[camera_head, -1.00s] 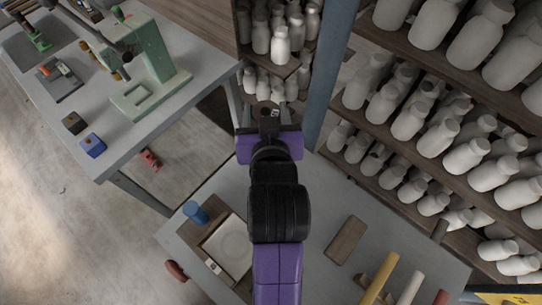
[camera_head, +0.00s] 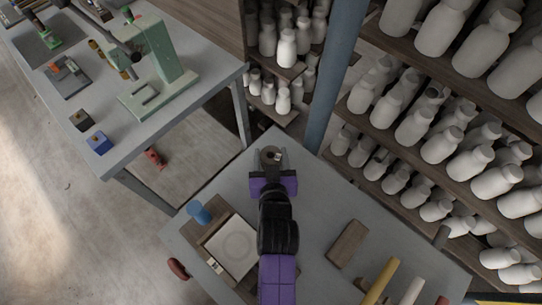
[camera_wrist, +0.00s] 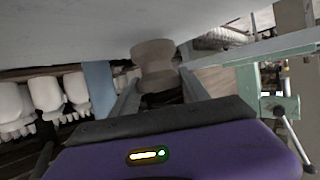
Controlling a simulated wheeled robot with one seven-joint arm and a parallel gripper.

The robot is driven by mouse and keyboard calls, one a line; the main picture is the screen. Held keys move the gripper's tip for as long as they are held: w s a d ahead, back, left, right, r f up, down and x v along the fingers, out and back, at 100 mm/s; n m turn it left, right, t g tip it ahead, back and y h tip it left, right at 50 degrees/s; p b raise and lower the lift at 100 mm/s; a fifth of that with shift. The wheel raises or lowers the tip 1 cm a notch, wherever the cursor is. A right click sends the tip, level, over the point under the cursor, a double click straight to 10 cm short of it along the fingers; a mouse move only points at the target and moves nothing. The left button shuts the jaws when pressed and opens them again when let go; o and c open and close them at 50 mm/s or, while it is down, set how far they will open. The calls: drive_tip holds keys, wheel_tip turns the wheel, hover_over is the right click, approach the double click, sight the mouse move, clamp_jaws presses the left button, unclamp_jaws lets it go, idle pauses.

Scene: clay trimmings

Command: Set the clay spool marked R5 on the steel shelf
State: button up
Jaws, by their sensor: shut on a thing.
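My gripper (camera_head: 270,165) is shut on a small brown-grey spool (camera_head: 268,153) with a pale tag on top. The mark on the tag is too small to read. In the wrist view the waisted spool (camera_wrist: 154,62) sits between the two fingers of my gripper (camera_wrist: 158,85). In the head view it appears over the far corner of the grey worktable (camera_head: 228,175); I cannot tell its height above it. I cannot pick out a steel shelf for certain; the shelves in view look brown, beside a blue-grey post (camera_head: 340,75).
The near table holds a framed white slab (camera_head: 232,248), a blue cup (camera_head: 199,212), a wooden block (camera_head: 347,243) and rods. Shelves of white bottles (camera_head: 425,125) line the right. A second table (camera_head: 125,95) at left bears a green press (camera_head: 158,65).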

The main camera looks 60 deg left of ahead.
drive_tip(key=shift+f, duration=0.5)
drive_tip(key=shift+f, duration=0.25)
drive_tip(key=o, duration=1.7)
drive_tip(key=shift+c, duration=0.2)
drive_tip(key=shift+d+r, duration=0.2)
drive_tip(key=shift+r, duration=0.05)
drive_tip(key=v, duration=1.1)
drive_tip(key=shift+s+d, duration=0.2)
drive_tip(key=shift+s, duration=0.05)
drive_tip(key=shift+r, duration=0.1)
